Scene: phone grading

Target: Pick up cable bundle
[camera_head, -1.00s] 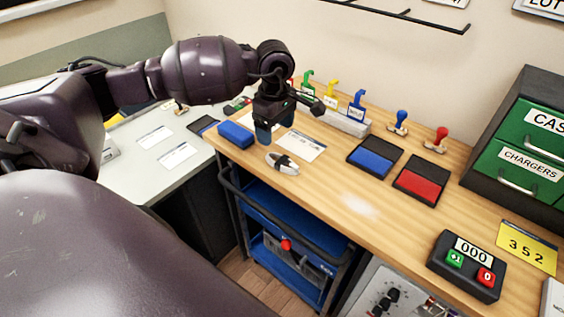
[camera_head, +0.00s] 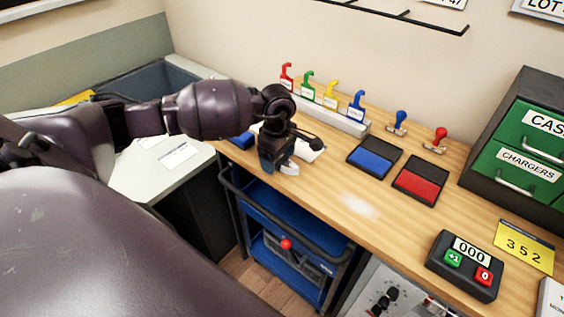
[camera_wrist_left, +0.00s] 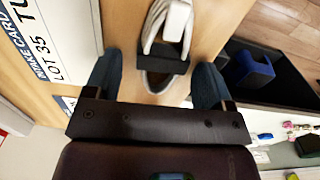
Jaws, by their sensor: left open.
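The cable bundle (camera_head: 289,168) is a white coil with a black band, on the wooden bench near its front edge. In the head view my left gripper (camera_head: 276,164) is over it and hides most of it. In the left wrist view the bundle (camera_wrist_left: 171,22) and its black band lie ahead of and partly between the two fingers of my open left gripper (camera_wrist_left: 156,80), with gaps on both sides. I cannot tell whether the fingers touch the bench. My right gripper is not in view.
A white intake card (camera_wrist_left: 42,35) lies beside the bundle. A blue block (camera_head: 241,140) is left of my gripper. Blue (camera_head: 371,161) and red (camera_head: 420,185) pads lie to the right, and a rack (camera_head: 335,119) with coloured tags stands behind. Bench front-centre is clear.

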